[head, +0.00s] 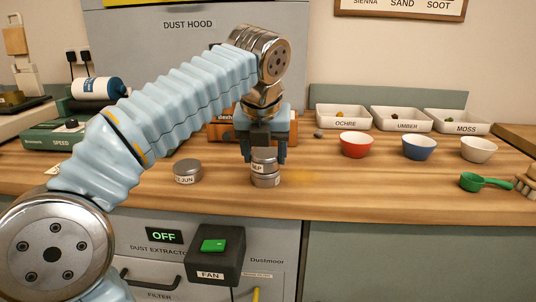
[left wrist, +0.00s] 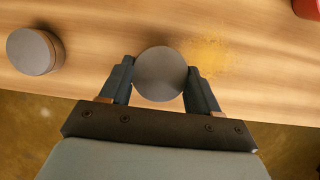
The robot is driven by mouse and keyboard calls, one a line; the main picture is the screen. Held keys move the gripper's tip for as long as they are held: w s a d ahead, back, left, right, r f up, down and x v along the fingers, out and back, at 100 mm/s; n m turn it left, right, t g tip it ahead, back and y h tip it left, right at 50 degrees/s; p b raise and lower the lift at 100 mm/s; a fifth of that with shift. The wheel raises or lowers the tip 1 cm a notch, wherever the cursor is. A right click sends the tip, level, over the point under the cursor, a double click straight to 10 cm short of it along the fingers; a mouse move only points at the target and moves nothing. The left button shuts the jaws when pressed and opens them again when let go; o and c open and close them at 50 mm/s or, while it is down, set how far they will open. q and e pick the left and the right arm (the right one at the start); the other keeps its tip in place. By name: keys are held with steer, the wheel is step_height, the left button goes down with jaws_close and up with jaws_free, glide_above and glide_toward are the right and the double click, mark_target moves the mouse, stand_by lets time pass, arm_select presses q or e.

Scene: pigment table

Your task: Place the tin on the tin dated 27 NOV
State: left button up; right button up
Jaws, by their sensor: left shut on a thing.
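My left gripper (head: 264,156) points down at the front of the wooden table and is shut on a grey round tin (head: 264,155) with a label reading SEP. This tin is upright, directly above a second grey tin (head: 266,181); the two look to be touching. The lower tin's label is too small to read. In the left wrist view the held tin's lid (left wrist: 160,73) lies between the two fingers and hides the lower tin. Another tin (head: 187,171), labelled JUN, stands apart to the left; it also shows in the left wrist view (left wrist: 33,52). My right gripper is not in view.
A red bowl (head: 356,145), a blue bowl (head: 419,148) and a white bowl (head: 478,149) stand to the right, before labelled trays. A green scoop (head: 484,182) lies near the right front. Yellow powder (head: 299,176) lies just right of the stacked tins.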

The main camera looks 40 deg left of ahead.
arm_select(q)
steer(key=shift+f, duration=0.2)
steer(key=o, duration=1.1)
steer(key=shift+r, duration=0.2)
steer(key=shift+p+v, duration=0.65)
steer(key=shift+v, duration=5.35)
